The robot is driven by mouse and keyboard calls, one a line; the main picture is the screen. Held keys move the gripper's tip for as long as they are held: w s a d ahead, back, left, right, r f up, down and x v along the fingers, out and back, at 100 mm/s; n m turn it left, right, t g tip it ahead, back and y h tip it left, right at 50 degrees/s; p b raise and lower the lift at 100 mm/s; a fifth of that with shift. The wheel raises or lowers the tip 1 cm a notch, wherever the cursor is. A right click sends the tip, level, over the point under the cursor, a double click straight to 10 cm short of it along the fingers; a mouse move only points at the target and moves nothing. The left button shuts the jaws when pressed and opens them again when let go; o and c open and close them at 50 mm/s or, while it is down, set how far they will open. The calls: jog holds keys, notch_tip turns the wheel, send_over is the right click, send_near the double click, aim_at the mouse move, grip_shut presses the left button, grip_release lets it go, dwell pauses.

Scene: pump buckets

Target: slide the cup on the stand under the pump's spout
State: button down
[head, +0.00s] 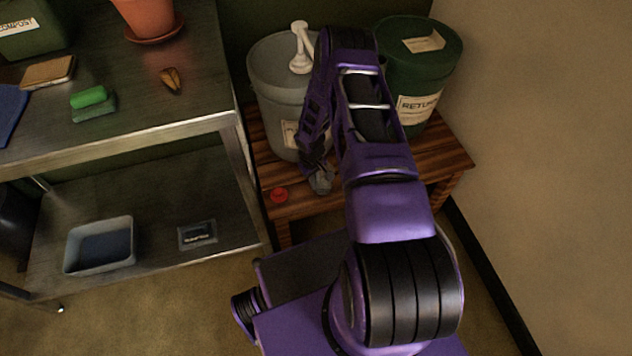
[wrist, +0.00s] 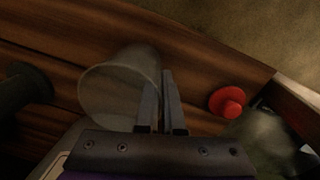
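A translucent grey cup (wrist: 112,92) stands on the brown wooden stand (wrist: 55,38). In the head view the cup (head: 321,181) shows just below my gripper (head: 314,168). In the wrist view my gripper (wrist: 161,103) has its two fingers close together at the cup's right side, overlapping its edge. I cannot tell whether they touch it. The grey bucket (head: 272,92) stands at the back of the stand with a white pump (head: 300,48) on top. My arm hides part of the bucket, and the spout's end is not clearly seen.
A red knob-like piece (wrist: 229,103) lies on the stand, also in the head view (head: 279,195). A dark cylindrical shape (wrist: 24,86) is left of the cup in the wrist view. A green lidded bucket (head: 424,60) stands back right. A metal table (head: 150,90) is close left.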

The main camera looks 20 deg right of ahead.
jog(key=shift+a, duration=0.55)
jog(key=c, duration=1)
grip_release()
jog(key=shift+o, duration=0.2)
notch_tip(320, 180, up, 17)
jog(key=a+p, duration=0.1)
jog(key=p, duration=0.2)
jog(key=shift+r, duration=0.2)
